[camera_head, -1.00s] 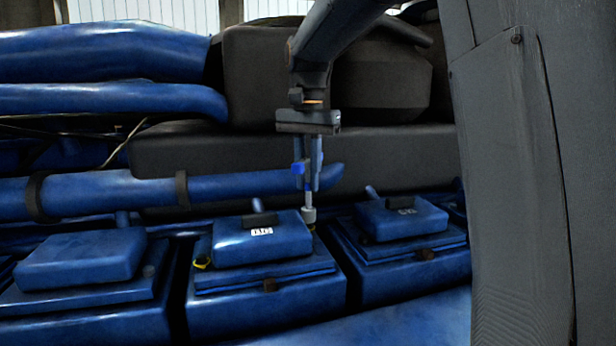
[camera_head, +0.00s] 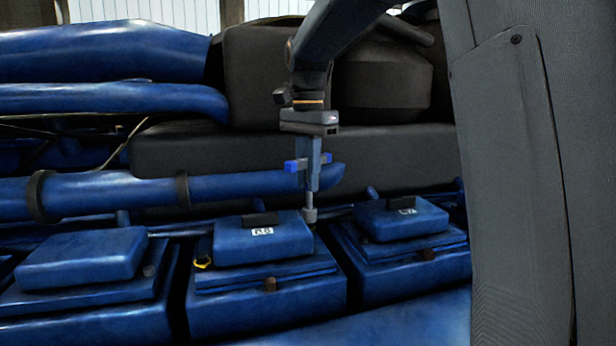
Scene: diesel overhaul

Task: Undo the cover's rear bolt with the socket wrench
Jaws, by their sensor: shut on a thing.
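My gripper (camera_head: 311,180) hangs pointing down over the engine, shut on the blue handle of the socket wrench (camera_head: 309,206). The wrench is upright, and its grey socket end is at the right rear corner of the middle blue cover (camera_head: 262,240). The cover bears a white label and a black handle. The rear bolt is hidden under or behind the socket, so I cannot tell how far the socket sits on it. A front bolt (camera_head: 270,284) shows brown on the cover's near edge.
Similar blue covers stand to the left (camera_head: 82,258) and right (camera_head: 402,220). A blue pipe (camera_head: 110,194) runs behind the covers, close to my gripper. A yellow ring (camera_head: 203,263) lies at the middle cover's left edge. A black block (camera_head: 230,158) stands behind.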

